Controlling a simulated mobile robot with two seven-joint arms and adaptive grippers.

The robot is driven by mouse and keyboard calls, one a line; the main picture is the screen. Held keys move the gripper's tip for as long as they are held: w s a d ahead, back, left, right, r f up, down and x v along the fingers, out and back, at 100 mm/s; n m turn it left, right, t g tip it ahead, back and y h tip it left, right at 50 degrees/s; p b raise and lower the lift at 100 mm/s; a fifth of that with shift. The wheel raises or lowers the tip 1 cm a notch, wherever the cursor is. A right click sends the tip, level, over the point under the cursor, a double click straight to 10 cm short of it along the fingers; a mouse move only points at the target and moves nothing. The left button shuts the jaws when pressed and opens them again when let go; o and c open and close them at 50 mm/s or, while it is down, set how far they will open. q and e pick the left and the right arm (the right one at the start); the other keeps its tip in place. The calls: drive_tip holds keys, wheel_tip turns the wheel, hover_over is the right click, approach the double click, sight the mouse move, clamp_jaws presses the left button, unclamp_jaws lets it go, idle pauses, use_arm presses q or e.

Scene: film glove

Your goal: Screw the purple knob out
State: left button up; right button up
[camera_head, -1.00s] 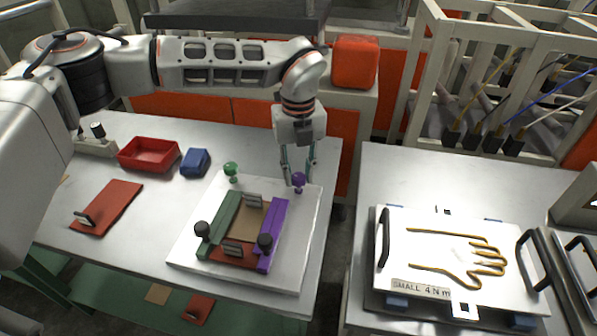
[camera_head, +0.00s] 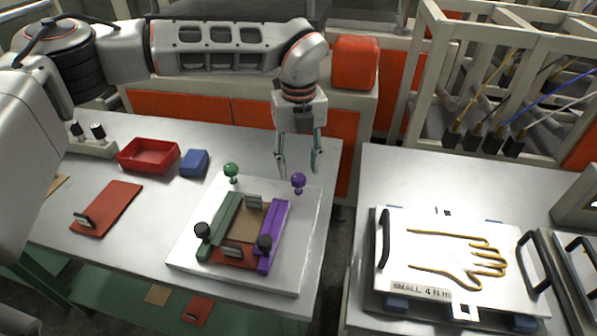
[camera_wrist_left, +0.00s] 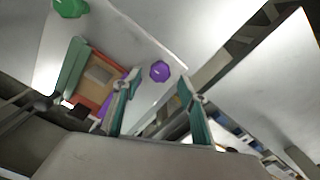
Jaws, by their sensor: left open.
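The purple knob (camera_head: 298,181) stands upright on a short stem at the back right of the white plate (camera_head: 185,250). It also shows in the left wrist view (camera_wrist_left: 159,71), lying between and beyond the fingertips. My left gripper (camera_head: 298,172) is open and empty, its fingers pointing down just above and behind the knob, apart from it. The fingers also show in the left wrist view (camera_wrist_left: 158,88). A purple bar (camera_head: 277,228) lies on the plate in front of the knob. My right gripper is in neither view.
A green knob (camera_head: 231,170) stands at the plate's back left, with a green bar (camera_head: 220,226) and black knobs nearby. A red tray (camera_head: 148,155), blue block (camera_head: 195,162) and red plate (camera_head: 106,208) lie left. A white glove-outline panel (camera_head: 455,255) is on the right table.

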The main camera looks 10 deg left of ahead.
sight(299, 177)
use_arm(q)
wheel_tip(299, 177, up, 9)
idle(0.3)
drive_tip(key=shift+s+f, duration=0.1)
drive_tip(key=shift+f, duration=0.1)
